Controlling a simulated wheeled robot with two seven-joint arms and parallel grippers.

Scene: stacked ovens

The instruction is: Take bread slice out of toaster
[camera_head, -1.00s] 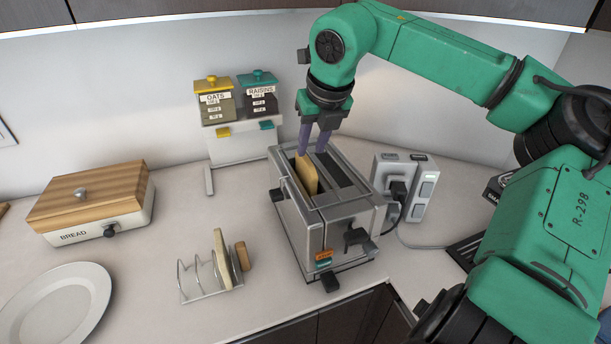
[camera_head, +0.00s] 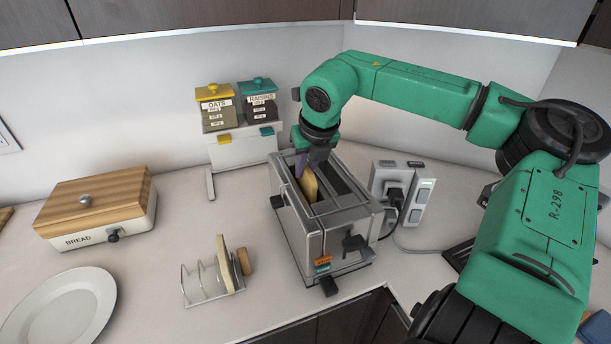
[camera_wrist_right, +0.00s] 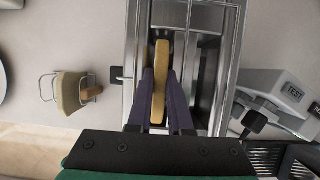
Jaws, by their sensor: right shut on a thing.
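The silver toaster (camera_head: 318,228) stands on the counter with two long slots. A bread slice (camera_head: 309,184) stands upright in its left slot, its top edge showing above the slot. My right gripper (camera_head: 306,170) reaches down from above at the far end of that slot. In the right wrist view the two purple fingers (camera_wrist_right: 160,105) lie on either side of the slice (camera_wrist_right: 161,70) and are shut on it. The lower part of the slice is hidden in the slot. The right slot (camera_wrist_right: 208,75) looks empty. My left gripper is not in view.
A wire toast rack (camera_head: 210,281) holding bread stands left of the toaster. A bread box (camera_head: 95,205) and a white plate (camera_head: 60,308) are farther left. A dispenser of oats and raisins (camera_head: 238,120) stands behind. A socket block (camera_head: 402,190) with a plug is close on the right.

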